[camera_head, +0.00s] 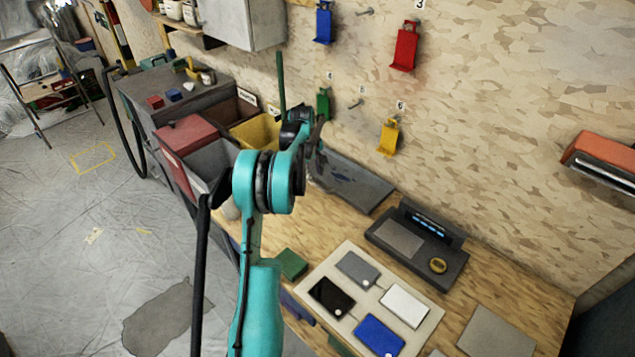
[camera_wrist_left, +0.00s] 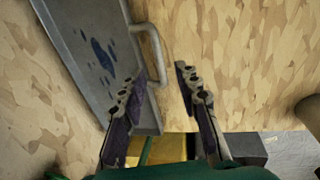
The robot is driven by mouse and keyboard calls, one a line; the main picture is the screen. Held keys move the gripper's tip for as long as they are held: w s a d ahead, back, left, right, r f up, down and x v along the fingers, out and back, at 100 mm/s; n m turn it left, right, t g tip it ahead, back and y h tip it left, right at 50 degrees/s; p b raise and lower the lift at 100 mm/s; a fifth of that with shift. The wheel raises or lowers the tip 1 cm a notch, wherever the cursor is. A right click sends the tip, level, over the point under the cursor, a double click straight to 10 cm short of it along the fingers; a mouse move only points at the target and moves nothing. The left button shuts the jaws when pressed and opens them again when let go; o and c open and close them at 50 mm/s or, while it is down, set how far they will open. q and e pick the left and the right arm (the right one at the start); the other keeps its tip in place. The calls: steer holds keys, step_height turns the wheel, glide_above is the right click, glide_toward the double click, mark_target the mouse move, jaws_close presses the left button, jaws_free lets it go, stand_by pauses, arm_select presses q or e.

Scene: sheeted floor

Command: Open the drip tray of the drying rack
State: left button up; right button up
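A grey tray with dark blue stains, which looks like the drip tray (camera_head: 352,183), lies at the wall end of the wooden bench, partly hidden by my left arm. In the left wrist view the tray (camera_wrist_left: 92,58) is on the left, with a grey bar handle (camera_wrist_left: 153,52) on its edge. My left gripper (camera_head: 318,146) is at the tray's left end in the head view. In the wrist view its two fingers (camera_wrist_left: 160,85) are spread apart and empty. The handle's lower end is close to the left finger; contact cannot be told. My right gripper is not in view.
Red, grey and yellow bins (camera_head: 256,133) stand left of the arm. Coloured holders hang on the wall, such as a yellow one (camera_head: 389,138). A dark grey device (camera_head: 418,243) and a pale board (camera_head: 428,318) with several coloured plates occupy the bench.

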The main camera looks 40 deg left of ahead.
mark_target(317, 185)
arm_select(q)
steer(key=f, duration=0.2)
steer(key=w+f+b, duration=0.1)
steer(key=f, duration=0.2)
steer(key=shift+f, duration=0.15)
jaws_close()
